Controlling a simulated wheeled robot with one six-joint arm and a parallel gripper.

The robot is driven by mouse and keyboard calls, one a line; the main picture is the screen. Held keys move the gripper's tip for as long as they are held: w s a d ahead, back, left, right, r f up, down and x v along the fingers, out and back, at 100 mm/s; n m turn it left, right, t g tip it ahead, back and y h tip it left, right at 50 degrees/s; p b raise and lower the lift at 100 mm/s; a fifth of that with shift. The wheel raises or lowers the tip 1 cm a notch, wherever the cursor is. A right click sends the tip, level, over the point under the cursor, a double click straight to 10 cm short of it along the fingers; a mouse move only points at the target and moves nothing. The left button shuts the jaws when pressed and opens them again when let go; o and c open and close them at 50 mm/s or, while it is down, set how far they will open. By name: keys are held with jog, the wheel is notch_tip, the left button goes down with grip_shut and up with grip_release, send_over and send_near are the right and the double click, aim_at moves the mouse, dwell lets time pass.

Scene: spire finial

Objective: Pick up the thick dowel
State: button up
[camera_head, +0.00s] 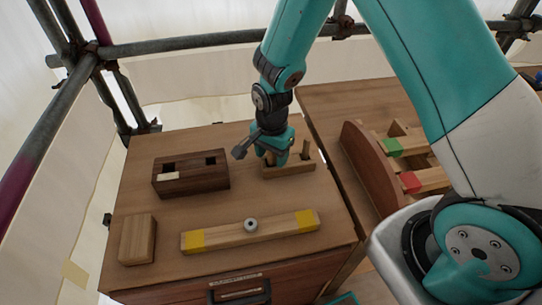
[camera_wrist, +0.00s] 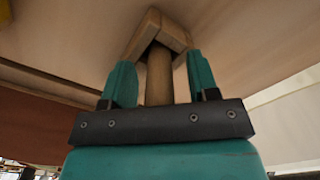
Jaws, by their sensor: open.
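My gripper (camera_head: 275,157) is over the small wooden rack (camera_head: 290,170) at the back right of the cabinet top. In the wrist view my gripper (camera_wrist: 160,62) is open, with one teal finger on each side of a round wooden dowel (camera_wrist: 159,82). This looks like the thick dowel. Small gaps show between it and the fingers. Its far end meets the wooden rack (camera_wrist: 153,25). In the head view my gripper mostly hides this dowel. A slimmer dowel (camera_head: 305,148) stands at the right of the rack.
A dark slotted block (camera_head: 190,184) with a pale piece lies left of the rack. A wooden block (camera_head: 138,239) sits front left. A curved wooden piece (camera_head: 371,165) stands on the right-hand table.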

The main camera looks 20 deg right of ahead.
jog(key=c, duration=1)
notch_tip(320, 180, up, 20)
jog(key=shift+r+b, duration=0.1)
jog(key=shift+b, duration=0.5)
